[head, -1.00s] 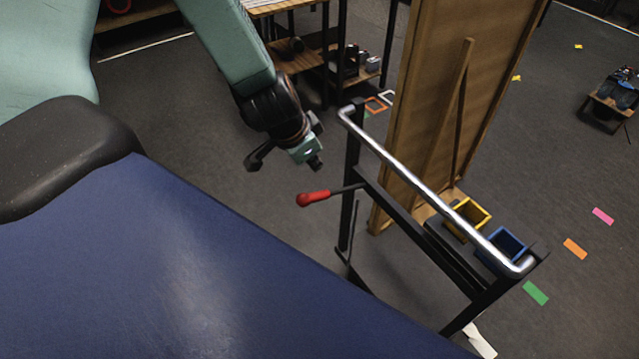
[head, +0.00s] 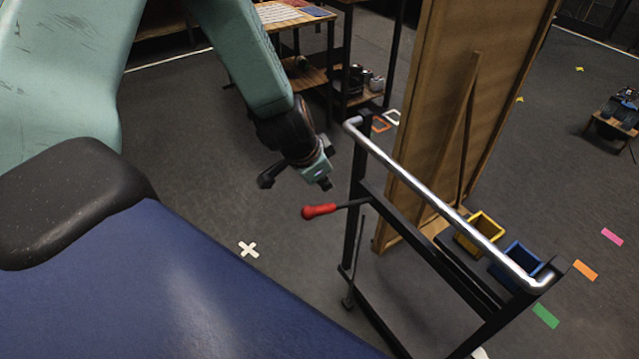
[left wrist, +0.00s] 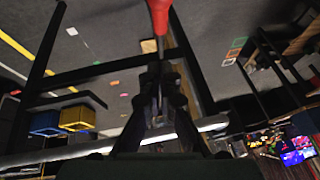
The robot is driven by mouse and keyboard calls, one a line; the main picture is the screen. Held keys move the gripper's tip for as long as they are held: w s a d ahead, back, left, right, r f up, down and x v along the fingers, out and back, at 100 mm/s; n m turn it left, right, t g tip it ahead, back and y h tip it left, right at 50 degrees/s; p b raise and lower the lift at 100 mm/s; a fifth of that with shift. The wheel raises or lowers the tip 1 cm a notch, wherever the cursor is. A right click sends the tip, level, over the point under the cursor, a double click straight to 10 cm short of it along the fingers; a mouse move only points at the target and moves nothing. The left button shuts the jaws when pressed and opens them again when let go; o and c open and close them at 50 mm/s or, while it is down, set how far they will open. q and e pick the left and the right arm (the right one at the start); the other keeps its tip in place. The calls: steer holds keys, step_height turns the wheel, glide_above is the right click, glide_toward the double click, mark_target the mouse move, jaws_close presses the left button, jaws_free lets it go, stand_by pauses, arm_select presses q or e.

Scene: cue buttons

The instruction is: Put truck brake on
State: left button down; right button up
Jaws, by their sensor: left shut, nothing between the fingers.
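The truck (head: 470,262) stands at the right of the head view, a black frame with a shiny metal handlebar (head: 440,200). In the left wrist view the red grip (left wrist: 159,18) shows at the top, beyond the closed fingertips (left wrist: 158,72). My right gripper is not in view.
A yellow bin (head: 480,232) and a blue bin (head: 517,262) sit on the truck. A tall wooden board (head: 425,120) stands behind it. Shelves (head: 300,45) are at the back. A white cross (head: 249,250) marks open floor at the left.

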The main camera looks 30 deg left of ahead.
mark_target(327, 207)
arm_select(q)
steer(key=f+b, duration=0.1)
steer(key=f, duration=0.1)
steer(key=w+f+b, duration=0.1)
steer(key=f+b, duration=0.1)
steer(key=f, duration=0.1)
steer(key=f+b, duration=0.2)
steer(key=f, duration=0.1)
steer(key=shift+w+a, duration=0.2)
steer(key=shift+a, duration=0.2)
steer(key=shift+s, duration=0.2)
steer(key=shift+w+f+b, duration=0.1)
steer(key=shift+b, duration=0.2)
